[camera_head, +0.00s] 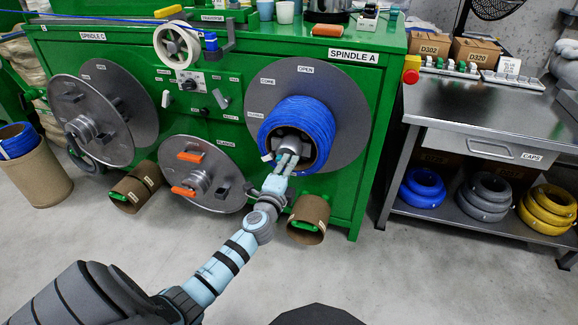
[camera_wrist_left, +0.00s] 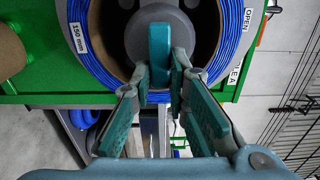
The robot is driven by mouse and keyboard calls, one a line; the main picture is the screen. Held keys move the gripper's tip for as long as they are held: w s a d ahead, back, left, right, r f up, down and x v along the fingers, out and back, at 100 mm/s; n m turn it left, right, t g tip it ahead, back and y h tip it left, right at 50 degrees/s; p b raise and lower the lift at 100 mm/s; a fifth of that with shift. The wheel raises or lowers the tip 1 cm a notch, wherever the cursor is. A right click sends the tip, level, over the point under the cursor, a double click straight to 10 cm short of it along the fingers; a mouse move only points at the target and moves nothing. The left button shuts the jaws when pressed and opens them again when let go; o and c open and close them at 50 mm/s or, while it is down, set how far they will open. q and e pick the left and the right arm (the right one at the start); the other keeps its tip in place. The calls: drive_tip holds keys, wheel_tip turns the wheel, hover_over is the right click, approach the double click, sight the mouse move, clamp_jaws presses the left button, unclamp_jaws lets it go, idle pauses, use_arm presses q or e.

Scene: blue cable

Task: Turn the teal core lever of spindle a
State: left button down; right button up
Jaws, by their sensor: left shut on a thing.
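Spindle A (camera_head: 262,92) is a grey disc on the green machine's right front, carrying a blue cable coil (camera_head: 318,117). The coil also shows in the left wrist view (camera_wrist_left: 234,30), around a brown cardboard core and a grey hub (camera_wrist_left: 181,32). The teal core lever (camera_wrist_left: 159,42) stands across the hub, roughly upright in the wrist view. My left gripper (camera_head: 288,157) reaches into the coil's core in the head view. In the wrist view its fingers (camera_wrist_left: 160,76) lie on both sides of the lever's lower end, shut on it. The lever is hard to make out in the head view.
Spindle C (camera_head: 135,100) and a flange disc with orange levers (camera_head: 222,155) are left of spindle A. A cardboard roll (camera_head: 309,212) lies on the floor below it. A grey table (camera_head: 480,110) stands at the right, with coils on its shelf. The foreground floor is mostly open.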

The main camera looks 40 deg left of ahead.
use_arm(q)
drive_tip(key=shift+f, duration=0.1)
use_arm(e)
drive_tip(key=shift+d, duration=0.25)
use_arm(q)
drive_tip(key=c, duration=1.6)
unclamp_jaws()
drive_tip(key=shift+o, duration=0.2)
drive_tip(key=v, duration=1.2)
use_arm(e)
drive_tip(key=shift+a, duration=0.1)
use_arm(q)
drive_tip(key=shift+d, duration=0.1)
